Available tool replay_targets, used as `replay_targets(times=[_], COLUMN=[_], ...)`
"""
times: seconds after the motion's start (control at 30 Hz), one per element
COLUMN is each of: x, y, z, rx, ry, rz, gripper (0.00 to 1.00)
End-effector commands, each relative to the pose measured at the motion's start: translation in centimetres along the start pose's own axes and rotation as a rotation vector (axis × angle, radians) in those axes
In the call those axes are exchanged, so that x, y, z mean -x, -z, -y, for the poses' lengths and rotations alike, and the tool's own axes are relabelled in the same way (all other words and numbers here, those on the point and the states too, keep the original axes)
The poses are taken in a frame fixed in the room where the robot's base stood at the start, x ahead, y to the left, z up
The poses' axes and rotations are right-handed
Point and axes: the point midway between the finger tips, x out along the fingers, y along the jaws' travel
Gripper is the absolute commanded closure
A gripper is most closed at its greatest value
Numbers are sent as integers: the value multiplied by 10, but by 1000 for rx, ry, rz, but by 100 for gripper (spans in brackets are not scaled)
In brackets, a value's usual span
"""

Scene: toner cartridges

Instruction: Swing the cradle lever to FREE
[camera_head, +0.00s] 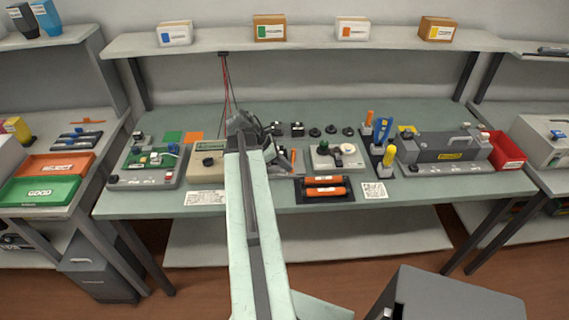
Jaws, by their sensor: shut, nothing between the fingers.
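My gripper (262,130) is at the far end of my pale green arm, over the middle-left of the workbench (420,192). It is shut and empty; its fingertips are small and partly hidden by its own body. A grey fixture (447,168) at the right of the bench holds a dark cartridge-like unit (440,148) with a yellow label; it looks like the cradle. My gripper is well to its left and apart from it. I cannot make out a lever or a FREE mark. A beige box (206,170) with a green label stands just left of my arm.
A grey fixture with a green board (150,162) stands at the left. A black tray with orange cylinders (325,190), a beige unit with knobs (336,156) and upright tools (382,140) stand between my arm and the right fixture. A red bin (507,150) is at the right.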

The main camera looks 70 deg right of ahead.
Motion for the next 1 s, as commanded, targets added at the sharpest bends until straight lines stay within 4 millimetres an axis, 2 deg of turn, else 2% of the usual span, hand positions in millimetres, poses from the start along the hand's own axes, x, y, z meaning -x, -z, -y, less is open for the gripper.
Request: replay_targets(times=[0.77, 0.87, 1.0], x=[14, 27, 62], y=[16, 14, 9], z=[-12, -12, -11], rx=[10, 12, 15], ry=[-7, -8, -10], rz=[2, 2, 2], gripper=[100, 100, 100])
